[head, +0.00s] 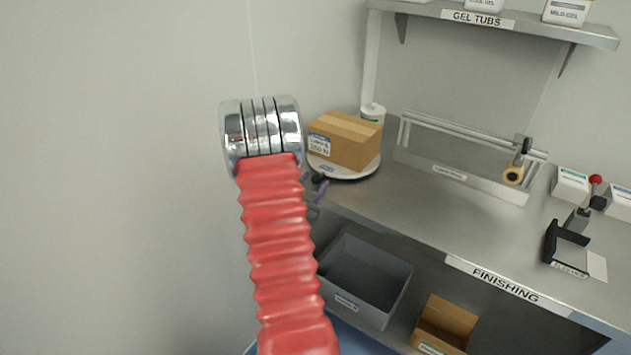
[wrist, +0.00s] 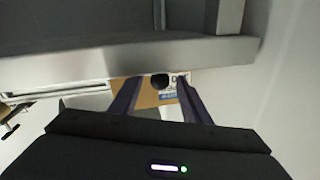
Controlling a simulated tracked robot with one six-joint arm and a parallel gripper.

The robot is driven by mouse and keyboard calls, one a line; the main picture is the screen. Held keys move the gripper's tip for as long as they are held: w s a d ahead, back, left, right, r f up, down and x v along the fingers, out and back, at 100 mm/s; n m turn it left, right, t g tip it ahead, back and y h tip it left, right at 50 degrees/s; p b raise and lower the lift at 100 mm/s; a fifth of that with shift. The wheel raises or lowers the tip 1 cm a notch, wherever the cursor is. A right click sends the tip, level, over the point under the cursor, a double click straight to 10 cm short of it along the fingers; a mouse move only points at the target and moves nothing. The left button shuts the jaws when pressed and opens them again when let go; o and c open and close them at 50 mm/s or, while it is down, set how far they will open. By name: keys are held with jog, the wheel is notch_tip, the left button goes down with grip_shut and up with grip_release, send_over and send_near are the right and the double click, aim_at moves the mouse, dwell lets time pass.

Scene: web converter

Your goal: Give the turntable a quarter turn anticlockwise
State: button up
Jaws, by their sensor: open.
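The turntable (head: 372,168) is a white round plate on the left end of the steel bench. A brown cardboard box (head: 352,143) with a white label sits on it. A dark round knob (head: 319,178) shows at the plate's near left edge. My gripper (head: 316,192) is beside that edge, partly hidden behind my red arm. In the wrist view, my gripper's two dark fingers (wrist: 156,82) are apart, with the knob (wrist: 160,81) and part of the box (wrist: 148,97) showing between them. I cannot tell whether the fingers touch the knob.
A white canister (head: 373,113) stands behind the box. A rail fixture (head: 465,165) lies to the right on the bench. Below are a grey bin (head: 365,275) and an open carton (head: 445,325). A shelf (head: 490,20) hangs above.

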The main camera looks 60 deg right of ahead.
jog(key=shift+d, duration=1.1)
jog(key=shift+c, duration=0.5)
grip_shut()
